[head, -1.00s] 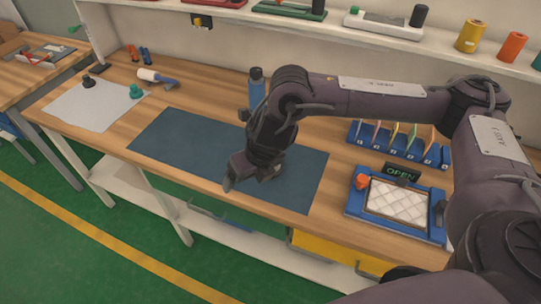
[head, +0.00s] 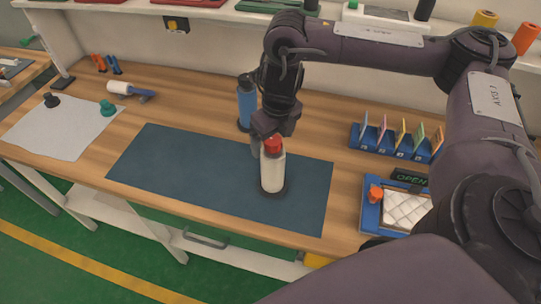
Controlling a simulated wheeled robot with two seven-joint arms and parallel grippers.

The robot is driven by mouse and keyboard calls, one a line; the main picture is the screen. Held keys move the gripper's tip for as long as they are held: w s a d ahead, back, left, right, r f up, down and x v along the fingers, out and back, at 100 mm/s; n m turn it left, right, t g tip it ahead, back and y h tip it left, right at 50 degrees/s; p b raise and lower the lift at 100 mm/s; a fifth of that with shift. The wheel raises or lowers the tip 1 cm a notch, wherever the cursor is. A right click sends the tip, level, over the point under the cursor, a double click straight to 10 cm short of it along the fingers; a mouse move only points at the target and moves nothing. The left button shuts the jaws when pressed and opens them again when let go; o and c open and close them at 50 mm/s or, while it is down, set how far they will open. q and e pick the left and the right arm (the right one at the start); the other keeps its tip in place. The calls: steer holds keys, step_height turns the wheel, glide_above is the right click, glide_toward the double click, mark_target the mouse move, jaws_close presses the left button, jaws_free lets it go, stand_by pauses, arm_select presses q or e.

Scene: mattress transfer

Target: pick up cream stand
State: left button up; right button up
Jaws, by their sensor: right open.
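The cream stand (head: 272,172) is an upright cream cylinder with a red top and a dark round base. It stands on the blue-grey mat (head: 190,172) in the head view. My right gripper (head: 265,140) points down just behind and above its red top. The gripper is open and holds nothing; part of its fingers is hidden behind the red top. I cannot tell whether a finger touches the stand. My left gripper is not in view.
A blue cylinder with a dark top (head: 247,104) stands close behind the gripper. A blue card rack (head: 390,146) and a blue-framed tray (head: 371,216) are at right. A white sheet (head: 60,130) with two small knobs lies at left. The mat's left half is clear.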

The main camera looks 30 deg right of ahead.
mark_target(273, 170)
steer(key=shift+s+f, duration=0.2)
steer(key=shift+f, duration=0.15)
steer(key=shift+w+f+b, duration=0.2)
steer(key=shift+f+b, duration=0.3)
steer(key=shift+f, duration=0.7)
steer(key=shift+w+d+f+p, duration=0.1)
steer(key=shift+w+f+p, duration=0.15)
steer(key=shift+f, duration=0.3)
steer(key=shift+w+f+p, duration=0.15)
steer(key=shift+f+p, duration=0.05)
steer(key=shift+f, duration=0.4)
steer(key=shift+s, duration=0.1)
steer(key=shift+c, duration=0.3)
steer(key=c, duration=1.6)
jaws_close()
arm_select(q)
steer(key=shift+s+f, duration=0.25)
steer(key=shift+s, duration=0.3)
